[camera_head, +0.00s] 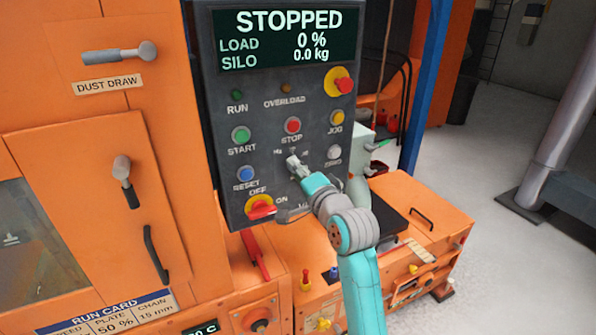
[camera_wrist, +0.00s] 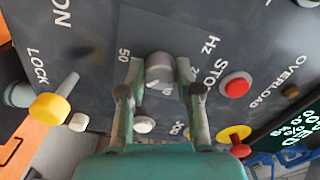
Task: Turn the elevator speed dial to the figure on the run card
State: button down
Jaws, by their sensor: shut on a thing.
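The speed dial (camera_wrist: 160,70) is a small grey knob on the dark control panel, with "Hz" and "50" lettered beside it in the wrist view. My gripper (camera_wrist: 159,90) has one finger on each side of the knob and is shut on it. In the head view my gripper (camera_head: 294,165) reaches the panel below the red STOP button and hides most of the dial. The dial's pointer and setting cannot be read. The run card (camera_head: 110,315) is at the lower left, cut by the frame edge; "PLATE 50 %" and "CHAIN 15 mm" show, but its speed figure is not visible.
The display (camera_head: 288,37) reads STOPPED, load 0 %, silo 0.0 kg. Buttons surround the dial closely: red STOP (camera_head: 292,125), white ZERO (camera_head: 334,152), blue RESET (camera_head: 246,174). A red and yellow OFF/ON switch (camera_head: 260,207) is at the panel's lower left.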

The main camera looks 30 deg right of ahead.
jog(key=shift+m, duration=4.9)
jog(key=c, duration=0.8)
grip_release()
jog(key=shift+s, duration=0.15)
jog(key=s, duration=1.1)
jog(key=shift+s, duration=0.35)
